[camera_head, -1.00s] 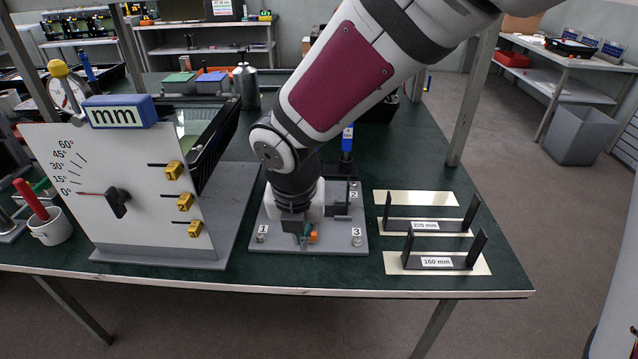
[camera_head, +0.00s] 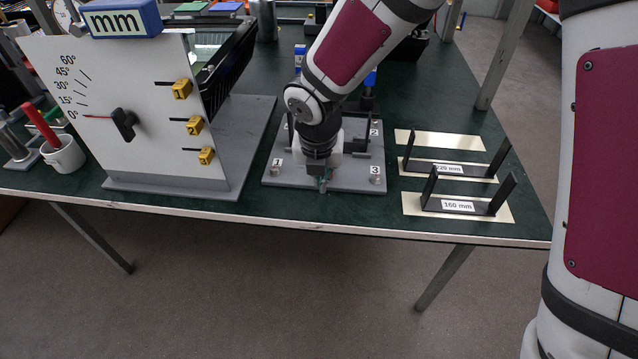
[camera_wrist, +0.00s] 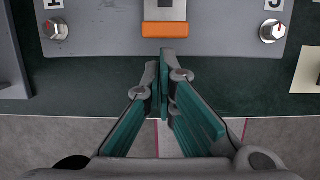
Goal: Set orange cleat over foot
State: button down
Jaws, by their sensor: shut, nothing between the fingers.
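In the wrist view the orange cleat (camera_wrist: 165,29) lies at the front edge of a grey plate (camera_wrist: 110,40), against a light grey block (camera_wrist: 165,9) that may be the foot. I cannot tell how far the cleat covers it. My gripper (camera_wrist: 165,60) has teal fingers, shut and empty, just in front of the cleat and apart from it in the picture. In the head view my gripper (camera_head: 322,185) is at the front edge of the plate, and my arm hides the cleat and block.
Numbered knobs sit on the plate, one left (camera_wrist: 55,29) and one right (camera_wrist: 272,31). Left stands a white dial panel (camera_head: 150,145). Right are black gauge brackets (camera_head: 460,206) on cream pads. The table's front edge (camera_head: 300,224) is close; the floor before it is clear.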

jog(key=shift+w, duration=0.2)
jog(key=shift+w+p, duration=0.75)
jog(key=shift+w, duration=0.4)
